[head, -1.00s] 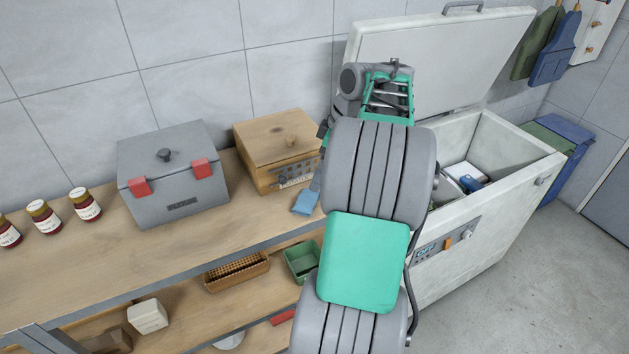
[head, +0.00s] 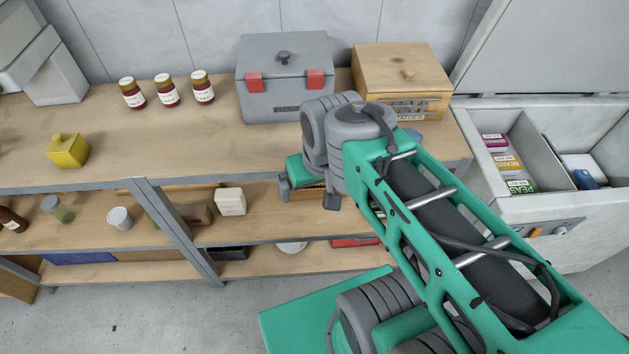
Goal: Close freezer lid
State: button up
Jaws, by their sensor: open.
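The white chest freezer (head: 556,211) stands at the right in the head view. Its lid (head: 540,50) is raised and leans back toward the wall; its top is cut off by the frame. The freezer interior is open, with several labelled boxes (head: 508,163) in the left compartment and a white and blue item (head: 583,172) in the right one. My gripper (head: 309,197) is open and empty. It hangs in front of the shelf, left of the freezer and well apart from the lid.
A wooden shelf unit (head: 220,137) runs along the wall, holding a grey box (head: 285,85), a wooden box (head: 402,80), several jars (head: 167,90) and a yellow container (head: 68,151). My arm crosses in front of the shelf and freezer. Floor at lower left is clear.

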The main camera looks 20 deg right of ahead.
aim_at(518, 46)
jog(key=z, duration=4.05)
jog(key=i, duration=1.35)
jog(key=u, duration=3.25)
